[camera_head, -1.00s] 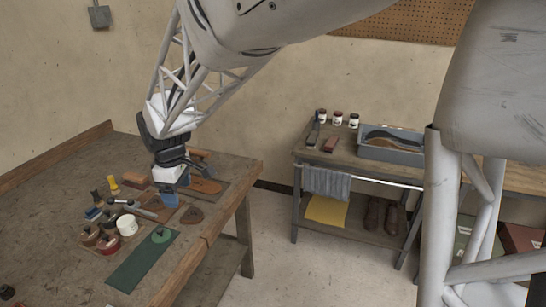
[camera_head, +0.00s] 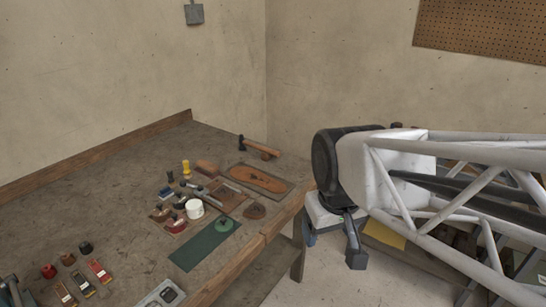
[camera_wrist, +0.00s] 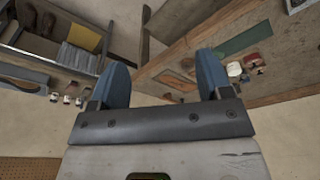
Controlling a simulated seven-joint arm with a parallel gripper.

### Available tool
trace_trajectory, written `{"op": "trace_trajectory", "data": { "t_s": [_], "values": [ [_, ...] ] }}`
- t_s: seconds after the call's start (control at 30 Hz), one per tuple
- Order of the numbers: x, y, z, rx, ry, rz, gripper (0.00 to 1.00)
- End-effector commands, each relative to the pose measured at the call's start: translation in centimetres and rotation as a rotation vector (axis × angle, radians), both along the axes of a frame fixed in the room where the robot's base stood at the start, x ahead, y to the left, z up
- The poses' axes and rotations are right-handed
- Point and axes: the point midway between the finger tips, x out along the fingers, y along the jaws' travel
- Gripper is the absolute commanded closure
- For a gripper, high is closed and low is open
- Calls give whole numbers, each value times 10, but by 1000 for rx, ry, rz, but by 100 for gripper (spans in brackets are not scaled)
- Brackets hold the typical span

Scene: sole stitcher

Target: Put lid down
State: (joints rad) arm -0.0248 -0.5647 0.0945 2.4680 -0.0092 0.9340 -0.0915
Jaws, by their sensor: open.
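A small round green disc (camera_head: 224,225), which may be the lid, lies flat on the far end of the dark green mat (camera_head: 193,253) near the bench's front edge. An open-looking white pot (camera_head: 195,208) stands just left of it. My gripper (camera_head: 333,240) is open and empty, off the bench to the right, with its blue fingers apart. In the wrist view my gripper (camera_wrist: 160,72) shows nothing between its fingers. The green mat (camera_wrist: 245,38) and the white pot (camera_wrist: 234,69) show there beyond the right finger.
The bench (camera_head: 110,195) also holds several small jars, a tan sole (camera_head: 260,179) on a board, a hammer (camera_head: 260,148) and a brown disc (camera_head: 255,210). The bench's left rear is clear. A second table with shelves (camera_wrist: 45,50) shows in the wrist view.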

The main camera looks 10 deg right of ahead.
Motion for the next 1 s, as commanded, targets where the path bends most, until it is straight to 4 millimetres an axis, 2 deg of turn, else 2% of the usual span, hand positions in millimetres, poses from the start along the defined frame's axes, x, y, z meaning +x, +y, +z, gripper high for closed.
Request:
{"op": "trace_trajectory", "data": {
  "t_s": [0.1, 0.3, 1.0],
  "values": [
    [-22, -6, -3, 12, -13, -71, 28],
    [-38, -11, -6, 22, -22, -134, 28],
    [-39, -11, -6, 23, -23, -138, 28]
  ]
}}
